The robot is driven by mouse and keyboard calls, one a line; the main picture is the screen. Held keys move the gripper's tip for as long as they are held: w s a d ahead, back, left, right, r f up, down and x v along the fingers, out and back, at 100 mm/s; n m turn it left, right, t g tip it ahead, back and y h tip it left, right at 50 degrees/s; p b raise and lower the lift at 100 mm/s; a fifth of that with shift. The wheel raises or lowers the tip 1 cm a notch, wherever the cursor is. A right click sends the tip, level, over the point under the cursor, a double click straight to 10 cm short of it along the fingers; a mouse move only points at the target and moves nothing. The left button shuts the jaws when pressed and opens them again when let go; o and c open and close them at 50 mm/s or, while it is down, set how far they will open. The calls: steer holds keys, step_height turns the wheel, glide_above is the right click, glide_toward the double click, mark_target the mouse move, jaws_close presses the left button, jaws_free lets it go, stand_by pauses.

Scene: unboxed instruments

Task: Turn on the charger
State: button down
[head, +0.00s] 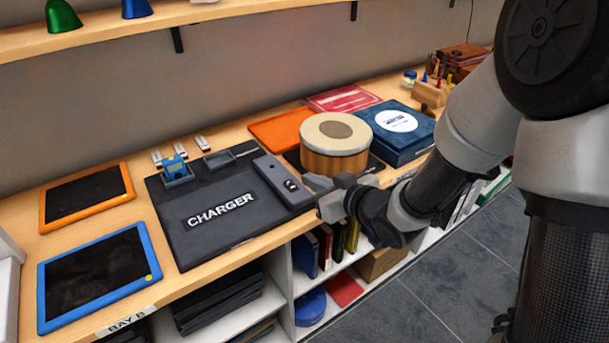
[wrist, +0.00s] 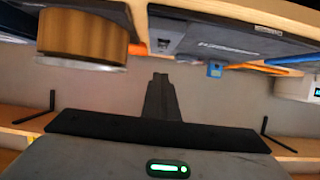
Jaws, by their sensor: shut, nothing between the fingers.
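The charger (head: 215,235) is a dark flat pad with a white CHARGER label, lying on the wooden counter. A long grey box (head: 275,177) lies along its right side, with a small black and white switch (head: 290,185) near its front end. I cannot tell the switch's position. A small blue device (head: 175,167) sits in a holder at the pad's back; an empty-looking holder (head: 218,159) is beside it. My gripper (head: 328,206) is just right of the grey box's front end, near the counter edge. In the wrist view my gripper (wrist: 160,78) is shut and empty.
A wooden drum (head: 335,150) stands close behind my gripper; it also shows in the wrist view (wrist: 82,35). An orange tablet (head: 85,208) and a blue tablet (head: 105,307) lie left. A blue box (head: 400,155) lies right. Shelves (head: 280,310) are below the counter.

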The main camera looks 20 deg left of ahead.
steer(key=v, duration=0.2)
steer(key=f+v, duration=0.1)
steer(key=v, duration=0.1)
steer(key=shift+s+d+r, duration=0.15)
steer(key=shift+s+d, duration=0.25)
steer(key=shift+d, duration=0.05)
steer(key=d+r+m+t+h+p, duration=0.1)
steer(key=d+r+m+h+p, duration=0.2)
steer(key=d+r+h, duration=0.35)
steer(key=d+r+m+h+p, duration=0.25)
steer(key=d+r, duration=0.55)
steer(key=d, duration=0.4)
steer(key=s+d+r+m+g+p, duration=0.2)
steer(key=s+r, duration=0.1)
steer(key=s, duration=0.5)
steer(key=s+d+r+m+g+h+p, duration=0.1)
steer(key=s+d+r+m+g+p, duration=0.1)
steer(key=s, duration=0.7)
step_height(320, 180, up, 2)
steer(key=shift+s+d+r, duration=0.25)
steer(key=shift+s+d, duration=0.1)
steer(key=shift+d, duration=0.2)
